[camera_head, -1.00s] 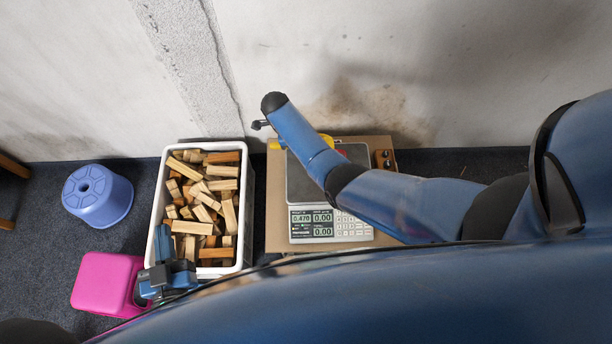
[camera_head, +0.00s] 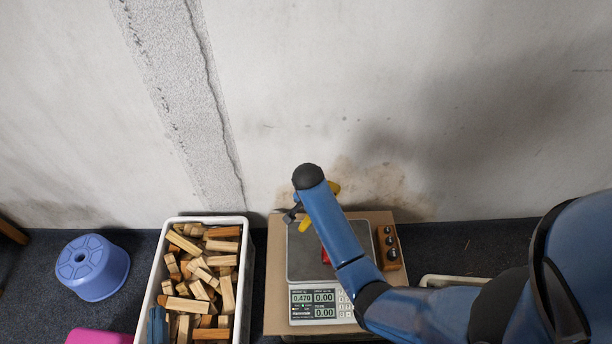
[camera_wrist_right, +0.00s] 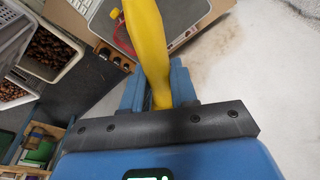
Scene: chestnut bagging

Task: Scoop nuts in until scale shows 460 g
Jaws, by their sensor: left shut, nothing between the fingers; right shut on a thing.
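The scale (camera_head: 300,262) stands on a brown board; its display appears to read 0.470. A red thing (camera_head: 325,256), perhaps the bag, is on its plate, mostly hidden by my right arm; red also shows in the right wrist view (camera_wrist_right: 121,36). My right gripper (camera_wrist_right: 156,78) is shut on the yellow scoop's handle (camera_wrist_right: 149,38); yellow parts show beside the arm in the head view (camera_head: 306,224). The scoop's bowl is not clearly visible. Brown nuts (camera_wrist_right: 50,52) lie in a pale crate in the wrist view.
A white crate (camera_head: 247,275) of wood blocks stands left of the scale. A wooden holder with several dark knobs (camera_head: 388,247) is right of it. A blue stool (camera_head: 92,267) and a pink object (camera_head: 98,337) are at the left. The wall is close behind.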

